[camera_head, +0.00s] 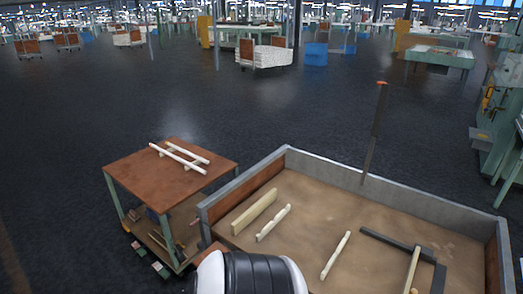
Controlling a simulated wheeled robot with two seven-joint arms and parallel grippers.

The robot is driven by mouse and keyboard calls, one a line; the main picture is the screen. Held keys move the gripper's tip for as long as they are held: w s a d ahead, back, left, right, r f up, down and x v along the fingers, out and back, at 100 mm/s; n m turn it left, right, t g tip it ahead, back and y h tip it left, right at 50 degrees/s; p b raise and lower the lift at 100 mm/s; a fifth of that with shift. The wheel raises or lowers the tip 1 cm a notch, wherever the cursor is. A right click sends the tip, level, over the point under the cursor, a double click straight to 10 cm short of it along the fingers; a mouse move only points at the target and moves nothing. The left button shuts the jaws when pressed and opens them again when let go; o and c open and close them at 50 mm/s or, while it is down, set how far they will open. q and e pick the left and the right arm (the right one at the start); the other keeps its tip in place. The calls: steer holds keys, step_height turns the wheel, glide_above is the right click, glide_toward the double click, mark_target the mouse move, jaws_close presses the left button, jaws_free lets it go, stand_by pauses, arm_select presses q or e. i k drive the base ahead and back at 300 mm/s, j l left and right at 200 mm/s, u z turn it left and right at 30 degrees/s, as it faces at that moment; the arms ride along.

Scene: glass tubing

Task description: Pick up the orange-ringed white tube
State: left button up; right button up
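Several white tubes or bars show. Long thin white pieces (178,158) lie on the brown-topped cart at left. Inside the large grey-walled bin at lower right lie cream-white pieces: one (273,223) at left, one (336,255) in the middle and one (412,270) at right. I cannot make out an orange ring on any of them at this size. Neither of my grippers is in view. A black and white rounded part at the bottom centre appears to be my own and hides part of the bin's near side.
The cart (150,180) stands beside the bin (330,168), with small items on its lower shelf. A pale board (254,212) and dark bars (395,240) lie in the bin. A dark orange-topped post (374,130) rises at its back wall. Open dark floor lies beyond.

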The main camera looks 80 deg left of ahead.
mark_target(191, 166)
steer(key=j+u, duration=0.15)
steer(key=u, duration=0.25)
steer(key=k+j+u, duration=0.1)
steer(key=u, duration=0.3)
steer(key=j+u, duration=0.25)
steer(key=u, duration=0.15)
steer(key=j+u, duration=0.2)
steer(key=u, duration=0.25)
steer(key=j+u, duration=0.15)
steer(key=j, duration=0.3)
steer(key=i+j+u, duration=0.15)
steer(key=j, duration=0.3)
steer(key=i+j+u, duration=0.1)
steer(key=j, duration=0.35)
steer(key=i+j+u, duration=0.15)
steer(key=j, duration=0.25)
steer(key=i+j+u, duration=0.15)
steer(key=j, duration=0.25)
steer(key=i+j+u, duration=0.15)
steer(key=j, duration=0.25)
steer(key=i+j, duration=0.15)
steer(key=j, duration=0.15)
steer(key=i+j, duration=0.1)
steer(key=j, duration=0.25)
steer(key=i+j+z, duration=0.1)
steer(key=j+z, duration=0.65)
steer(key=i+j+z, duration=0.1)
steer(key=j+z, duration=0.3)
steer(key=l, duration=0.15)
